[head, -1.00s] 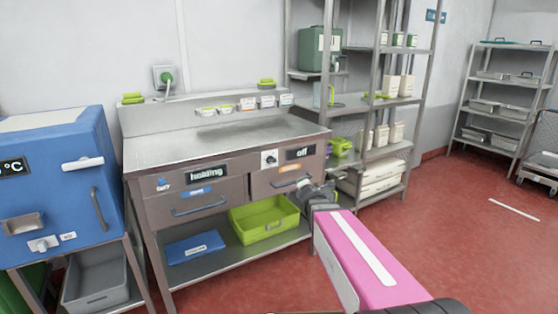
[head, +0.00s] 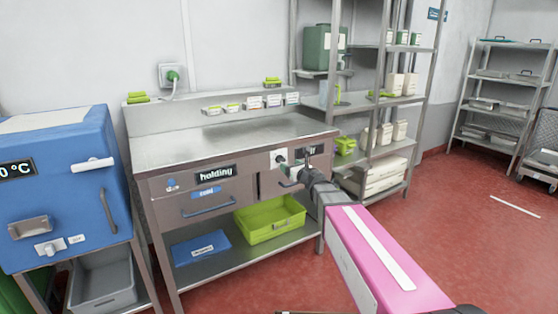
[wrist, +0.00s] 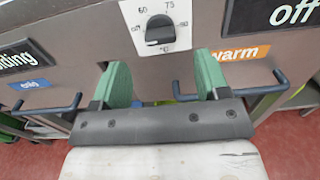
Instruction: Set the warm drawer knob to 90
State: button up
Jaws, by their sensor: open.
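The warm drawer knob (wrist: 159,30) is a black dial on a white plate with numbers around it, including 60 and 75. Its exact setting is too small to tell. The orange warm label (wrist: 240,52) is to its right, beside a black display reading off (wrist: 295,12). In the head view the knob (head: 281,156) sits on the right drawer front, near my gripper (head: 293,178). My gripper (wrist: 160,78) is open and empty, its green fingers pointing at the drawer front just below the knob, apart from it. My arm hides part of the right drawer.
The left drawer has a holding display (head: 215,172) and a blue label. Drawer handles (wrist: 232,92) stick out near my fingers. A green tray (head: 270,219) and a blue lid (head: 200,248) lie on the lower shelf.

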aim_at(283, 160)
jog(key=shift+x, duration=3)
jog(key=shift+w+a, duration=0.1)
jog(key=shift+a, duration=0.05)
jog(key=shift+w+a, duration=0.25)
jog(key=shift+w, duration=0.05)
